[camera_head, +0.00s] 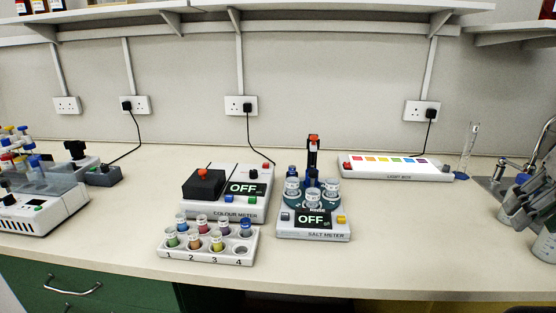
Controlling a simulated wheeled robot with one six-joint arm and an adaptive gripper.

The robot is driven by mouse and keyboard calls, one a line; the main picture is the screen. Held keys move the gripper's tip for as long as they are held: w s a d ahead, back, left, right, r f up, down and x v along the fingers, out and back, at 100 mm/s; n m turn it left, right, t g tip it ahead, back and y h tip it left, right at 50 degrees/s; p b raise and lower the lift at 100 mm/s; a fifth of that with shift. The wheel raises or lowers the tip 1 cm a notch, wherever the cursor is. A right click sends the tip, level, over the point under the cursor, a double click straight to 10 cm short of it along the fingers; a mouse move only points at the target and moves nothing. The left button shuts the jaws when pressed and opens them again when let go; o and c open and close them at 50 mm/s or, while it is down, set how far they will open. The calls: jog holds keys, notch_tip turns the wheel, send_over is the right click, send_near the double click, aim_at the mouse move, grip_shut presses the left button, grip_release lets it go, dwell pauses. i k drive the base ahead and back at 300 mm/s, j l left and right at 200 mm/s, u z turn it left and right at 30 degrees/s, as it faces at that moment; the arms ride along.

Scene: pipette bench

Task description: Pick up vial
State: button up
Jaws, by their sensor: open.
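Several small capped vials stand in a white rack (208,256) at the front of the bench. Its front row has a green vial (171,238), an orange vial (194,242) and a yellow vial (217,241); the place marked 4 looks empty. More vials stand behind them, among them a dark blue one (245,228). Other pale-capped vials (313,198) sit on the salt meter (314,235). The pictures do not show which vial is meant. My gripper (530,228) is at the right edge, partly cut off, open and empty, far from the rack.
The colour meter (236,214) stands right behind the rack; both meters read OFF. A light box (395,177), a glass cylinder (468,152) and a tap (512,163) are at the back right. Another device (40,205) stands at left. The bench is clear between salt meter and gripper.

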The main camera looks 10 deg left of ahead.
aim_at(171, 233)
jog(key=u, duration=1.5)
